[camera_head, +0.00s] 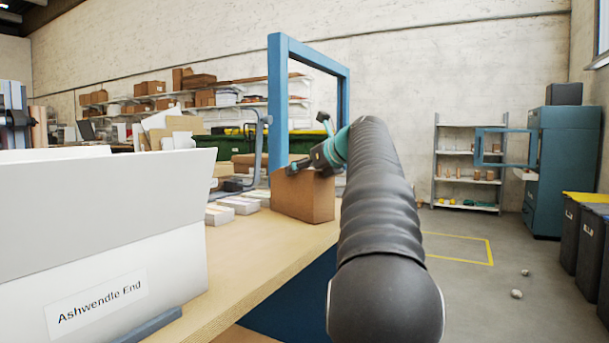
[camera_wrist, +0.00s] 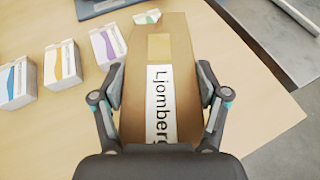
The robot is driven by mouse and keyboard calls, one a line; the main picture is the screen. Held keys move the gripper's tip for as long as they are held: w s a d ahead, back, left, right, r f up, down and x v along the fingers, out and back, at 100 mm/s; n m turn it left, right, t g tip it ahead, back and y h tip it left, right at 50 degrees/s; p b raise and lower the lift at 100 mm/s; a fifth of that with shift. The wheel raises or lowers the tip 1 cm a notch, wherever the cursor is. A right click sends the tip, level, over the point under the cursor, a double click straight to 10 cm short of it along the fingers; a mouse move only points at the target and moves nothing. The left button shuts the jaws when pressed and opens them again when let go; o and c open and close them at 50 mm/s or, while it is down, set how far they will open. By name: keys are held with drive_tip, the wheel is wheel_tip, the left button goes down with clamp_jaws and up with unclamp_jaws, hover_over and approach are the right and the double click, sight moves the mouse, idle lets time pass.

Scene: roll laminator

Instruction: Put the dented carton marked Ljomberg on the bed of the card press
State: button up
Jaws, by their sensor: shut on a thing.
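The brown carton (camera_head: 304,198) is at the right edge of the table, upright. In the wrist view the carton (camera_wrist: 180,50) shows a white label reading "Ljomberg", partly covered at its lower end by my gripper. No dent is clear. My gripper (camera_wrist: 160,84) has one finger on each side of the carton and is shut on it; in the head view my gripper (camera_head: 300,166) is at its top. I cannot tell whether the carton rests on the table or is just above it. A grey device with a raised bar (camera_head: 258,150) stands behind it; I cannot tell if it is the card press.
Several small white boxes (camera_head: 238,205) lie left of the carton on the wooden table (camera_head: 245,262). A large white box marked "Ashwendle End" (camera_head: 95,240) stands at the near left. A blue upright frame (camera_head: 278,100) rises behind the carton.

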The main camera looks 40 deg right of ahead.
drive_tip(key=o, duration=1.5)
